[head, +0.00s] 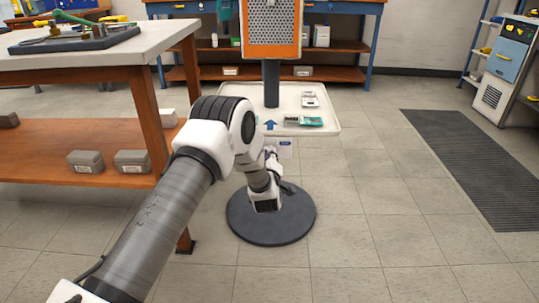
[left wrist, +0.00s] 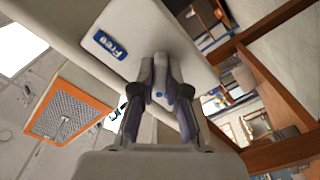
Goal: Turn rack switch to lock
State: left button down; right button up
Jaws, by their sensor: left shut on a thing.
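The rack switch shows in the left wrist view as a grey lever (left wrist: 161,68) on a pale plate (left wrist: 135,35). A blue label reading "Free" (left wrist: 110,44) is on the plate, left of the lever. A small blue mark shows between my fingers, mostly hidden. My left gripper (left wrist: 164,84) is shut on the lever, with a dark finger on each side. In the head view, my left gripper (head: 272,160) is just below the tray's front edge, partly hidden by my arm. Part of the plate (head: 287,152) shows beside it. My right gripper is out of view.
A white tray (head: 328,122) on a post with a round dark base (head: 240,222) carries small devices and a blue arrow. An orange-framed mesh panel (head: 272,22) rises behind it. A wooden workbench (head: 130,48) stands close on the left.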

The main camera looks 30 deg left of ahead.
pick_arm(q)
jog(key=c, duration=1.2)
grip_release()
jog(key=v, duration=1.2)
